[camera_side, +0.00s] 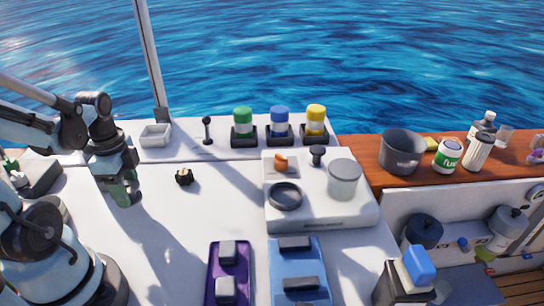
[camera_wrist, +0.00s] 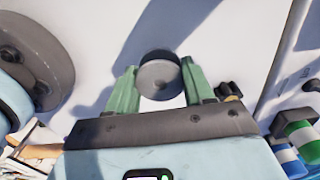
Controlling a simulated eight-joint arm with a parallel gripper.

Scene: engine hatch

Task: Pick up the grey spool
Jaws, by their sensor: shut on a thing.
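The grey spool (camera_wrist: 160,77) shows in the wrist view as a round grey disc with a dark rim. It sits between the two green fingers of my gripper (camera_wrist: 159,72), which are shut on it from both sides. In the side view my gripper (camera_side: 124,196) points down low over the white deck at the left. The spool is mostly hidden by the fingers there, and I cannot tell whether it touches the deck.
A small black part (camera_side: 184,177) lies right of my gripper. A white tray (camera_side: 155,136) and a black knobbed post (camera_side: 207,130) stand behind. Green, blue and yellow-capped bottles (camera_side: 280,122) stand in holders. A raised white block (camera_side: 320,207) carries a black ring and a grey cup.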

